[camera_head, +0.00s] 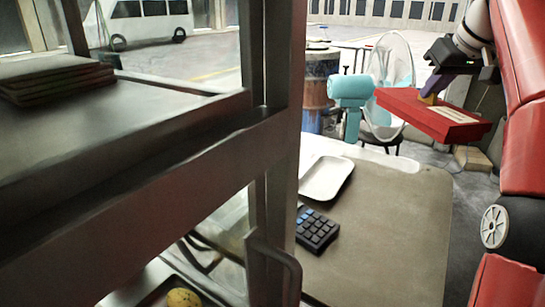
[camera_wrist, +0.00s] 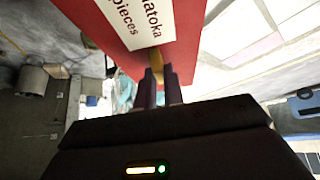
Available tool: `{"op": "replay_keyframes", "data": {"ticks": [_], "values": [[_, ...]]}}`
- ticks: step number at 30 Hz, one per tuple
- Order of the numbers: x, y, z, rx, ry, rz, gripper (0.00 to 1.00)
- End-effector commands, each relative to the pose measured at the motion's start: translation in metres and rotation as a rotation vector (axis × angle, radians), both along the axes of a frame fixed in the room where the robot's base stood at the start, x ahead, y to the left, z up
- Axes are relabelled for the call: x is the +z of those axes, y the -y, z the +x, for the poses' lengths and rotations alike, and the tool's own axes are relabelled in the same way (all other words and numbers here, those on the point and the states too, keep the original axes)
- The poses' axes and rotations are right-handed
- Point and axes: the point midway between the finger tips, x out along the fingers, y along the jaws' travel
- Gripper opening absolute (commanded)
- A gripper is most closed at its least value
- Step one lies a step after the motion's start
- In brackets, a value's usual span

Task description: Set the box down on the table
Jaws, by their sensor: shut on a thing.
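The box (camera_head: 415,108) is red with a pale label and hangs in the air at the upper right of the head view, above and beyond the table's right far edge. My gripper (camera_head: 432,97) is shut on the box at its near side. In the wrist view the box (camera_wrist: 185,30) fills the top, with part of its lettering showing, and the gripper's fingers (camera_wrist: 160,80) meet at a small yellowish piece on it. The table (camera_head: 390,230) has a grey-brown top and stands below the box.
A white tray (camera_head: 325,178) and a dark calculator (camera_head: 316,229) lie on the table's left side. A dark metal shelf (camera_head: 150,170) blocks the left. The table's middle and right are clear.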

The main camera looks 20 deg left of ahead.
Motion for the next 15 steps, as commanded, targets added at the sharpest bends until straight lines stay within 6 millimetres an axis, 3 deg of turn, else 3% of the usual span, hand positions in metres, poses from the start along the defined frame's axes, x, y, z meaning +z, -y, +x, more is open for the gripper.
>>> {"op": "replay_keyframes", "data": {"ticks": [8, 11, 15], "values": [[-0.004, 0.0, 0.0, -0.001, 0.0, 0.0, 0.0], [-0.02, 0.0, -0.001, -0.001, -0.001, 0.0, 0.0], [-0.06, 0.0, -0.001, 0.0, -0.002, 0.0, 0.0]]}}
